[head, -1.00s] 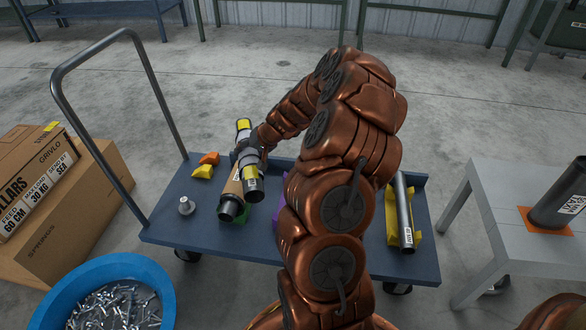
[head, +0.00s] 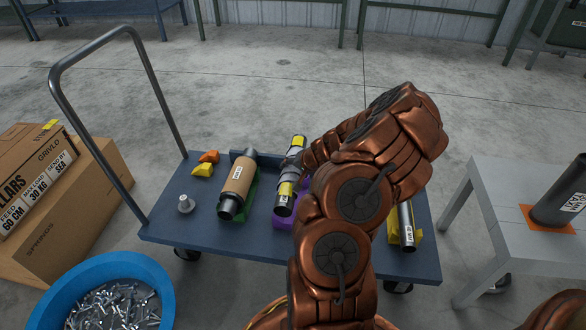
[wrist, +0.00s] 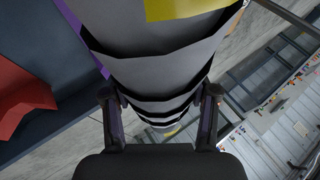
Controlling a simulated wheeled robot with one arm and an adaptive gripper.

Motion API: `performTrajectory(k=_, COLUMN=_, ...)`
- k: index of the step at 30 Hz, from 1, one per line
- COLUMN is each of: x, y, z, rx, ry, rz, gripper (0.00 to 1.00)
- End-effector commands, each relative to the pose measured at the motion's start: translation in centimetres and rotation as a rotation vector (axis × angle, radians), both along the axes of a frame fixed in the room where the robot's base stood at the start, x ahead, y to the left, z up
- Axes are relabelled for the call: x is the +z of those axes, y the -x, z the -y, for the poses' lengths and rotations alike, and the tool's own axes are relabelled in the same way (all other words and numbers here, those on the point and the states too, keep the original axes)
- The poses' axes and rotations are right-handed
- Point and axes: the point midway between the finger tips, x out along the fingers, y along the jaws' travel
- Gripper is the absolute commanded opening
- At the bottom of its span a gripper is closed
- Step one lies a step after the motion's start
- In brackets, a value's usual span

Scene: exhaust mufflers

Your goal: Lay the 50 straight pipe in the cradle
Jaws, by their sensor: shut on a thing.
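My gripper (wrist: 160,100) is shut around the middle of a grey pipe (head: 284,202) with yellow bands near its ends and a small white label. In the head view the pipe is over the purple cradle (head: 285,223) on the blue cart, its long side pointing away from me. The pipe and my arm hide most of this cradle. I cannot tell whether the pipe touches it. In the wrist view the held pipe (wrist: 150,68) runs between both fingers, and a purple edge (wrist: 78,28) shows to its left.
A brown-wrapped muffler (head: 238,183) lies in a green cradle (head: 247,201) just left. A dark pipe (head: 406,228) lies in a yellow cradle (head: 393,233) at right, partly behind my arm. Orange and yellow pieces (head: 204,168) and a metal part (head: 186,204) are on the cart's left.

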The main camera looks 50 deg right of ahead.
Motion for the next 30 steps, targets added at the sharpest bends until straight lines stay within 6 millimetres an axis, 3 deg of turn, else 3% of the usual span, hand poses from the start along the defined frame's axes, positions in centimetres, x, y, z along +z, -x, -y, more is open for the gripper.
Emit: performTrajectory(k=30, x=-6.6, y=0.0, z=0.0, rx=0.001, ry=0.001, rz=0.000, gripper=0.01)
